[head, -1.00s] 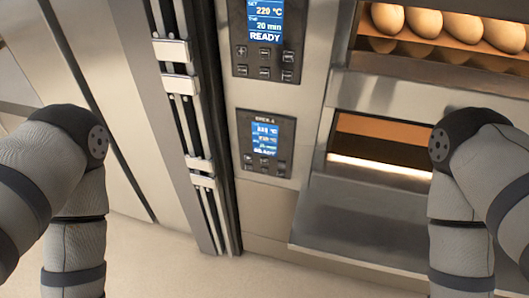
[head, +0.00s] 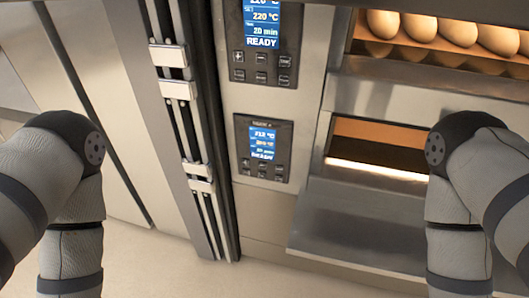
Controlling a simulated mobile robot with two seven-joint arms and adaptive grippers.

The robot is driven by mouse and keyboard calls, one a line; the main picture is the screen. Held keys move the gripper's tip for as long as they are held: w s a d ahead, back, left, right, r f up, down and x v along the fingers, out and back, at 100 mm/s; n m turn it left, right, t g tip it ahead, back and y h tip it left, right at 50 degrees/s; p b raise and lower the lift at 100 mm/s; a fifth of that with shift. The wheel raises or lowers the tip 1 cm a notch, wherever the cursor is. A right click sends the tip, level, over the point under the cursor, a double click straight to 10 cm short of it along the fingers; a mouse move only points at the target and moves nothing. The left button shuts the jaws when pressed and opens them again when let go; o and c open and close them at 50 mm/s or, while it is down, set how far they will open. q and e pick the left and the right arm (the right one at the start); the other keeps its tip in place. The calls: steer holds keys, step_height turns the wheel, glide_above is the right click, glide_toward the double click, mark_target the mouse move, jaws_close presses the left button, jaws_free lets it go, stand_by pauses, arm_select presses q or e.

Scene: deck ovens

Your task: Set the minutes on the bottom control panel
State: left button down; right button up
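The bottom control panel (head: 263,148) is a small dark panel on the oven front, near the middle of the head view. Its blue screen (head: 262,143) shows several lines of white text, the lowest looking like READY; the minutes are too small to read surely. Small dark buttons (head: 262,170) sit in rows below the screen. My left arm comes in at the left edge and my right arm at the right edge, both well apart from the panel. Both grippers are out of the picture.
An upper control panel (head: 262,42) reads 220 °C, 20 min, READY. An upper oven deck (head: 440,32) holds several loaves or rolls. A lower deck (head: 380,147) is lit and open, with a metal ledge (head: 350,225) jutting out below. Vertical rails (head: 185,110) stand left of the panels.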

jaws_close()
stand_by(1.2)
